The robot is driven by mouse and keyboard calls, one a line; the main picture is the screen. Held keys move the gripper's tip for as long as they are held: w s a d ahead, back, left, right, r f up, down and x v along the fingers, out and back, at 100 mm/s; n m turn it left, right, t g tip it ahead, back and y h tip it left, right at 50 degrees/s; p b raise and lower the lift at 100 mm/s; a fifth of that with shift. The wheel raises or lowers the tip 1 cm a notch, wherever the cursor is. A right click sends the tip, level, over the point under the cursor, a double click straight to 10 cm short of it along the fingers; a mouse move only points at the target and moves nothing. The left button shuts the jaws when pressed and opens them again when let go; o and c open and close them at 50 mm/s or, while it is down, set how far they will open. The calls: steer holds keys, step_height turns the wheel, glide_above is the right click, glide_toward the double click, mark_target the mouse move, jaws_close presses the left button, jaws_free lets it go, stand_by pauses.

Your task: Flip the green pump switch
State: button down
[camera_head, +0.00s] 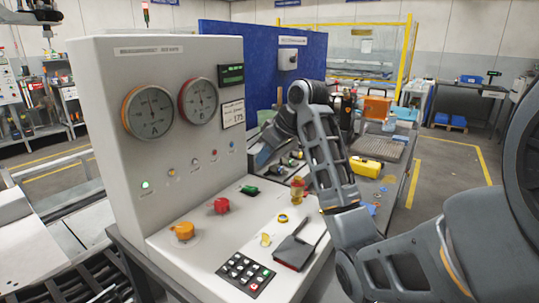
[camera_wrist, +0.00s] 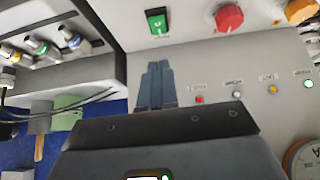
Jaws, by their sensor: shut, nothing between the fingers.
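The green pump switch (camera_head: 249,190) is a small green rocker in a dark frame on the sloping desk of the grey console, near the upright panel. In the wrist view the green switch (camera_wrist: 157,22) shows a white mark and lies just beyond the fingertips. My gripper (camera_wrist: 157,66) is shut and empty, its fingers together and pointing toward the switch, with a visible gap in the picture. I cannot tell which way the rocker is tilted.
A red knob (camera_head: 221,206) and an orange knob (camera_head: 183,230) sit beside the switch. A keypad (camera_head: 246,273), a clipboard-like dark item (camera_head: 297,250) and a red-and-yellow button post (camera_head: 297,188) are also on the desk. The upright panel (camera_head: 120,75) carries two gauges and several lamps.

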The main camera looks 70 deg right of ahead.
glide_above(252, 188)
steer(key=s, duration=0.2)
steer(key=f, duration=0.4)
steer(key=shift+w+a+f, duration=0.1)
steer(key=shift+w+a, duration=0.05)
steer(key=shift+a, duration=0.15)
steer(key=shift+s+f+p, duration=0.15)
steer(key=shift+f+p, duration=0.05)
steer(key=shift+f, duration=0.4)
steer(key=shift+s+f+p, duration=0.15)
steer(key=shift+f+p, duration=0.05)
steer(key=shift+f, duration=0.35)
steer(key=shift+s+a+f, duration=0.1)
steer(key=shift+f, duration=0.7)
